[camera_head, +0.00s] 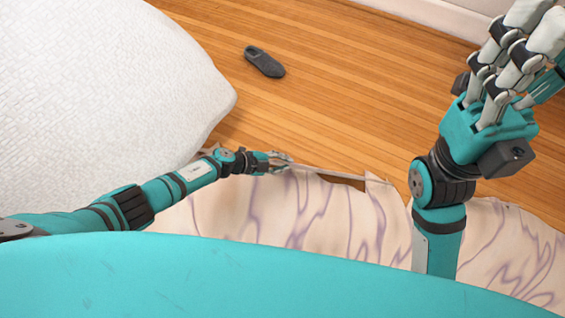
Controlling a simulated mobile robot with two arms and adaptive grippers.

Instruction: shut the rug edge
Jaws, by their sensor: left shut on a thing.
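The pale rug (320,220) with purple marbled veins lies across the lower part of the head view. Its far edge is uneven, with a lifted strip (325,172) running right from my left gripper and a dark brown gap (350,184) beneath it. My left gripper (277,161) reaches in from the left and is shut on the rug edge. The fingertips are small and partly merge with the rug there. My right gripper (518,45) is raised at the upper right, away from the rug, with its fingers pointing up; its opening is unclear.
A large white textured cushion-like object (100,100) fills the left side. A dark grey slipper (264,61) lies on the wooden floor (340,90). A white wall base (430,18) runs along the upper right. The floor between the slipper and the rug is clear.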

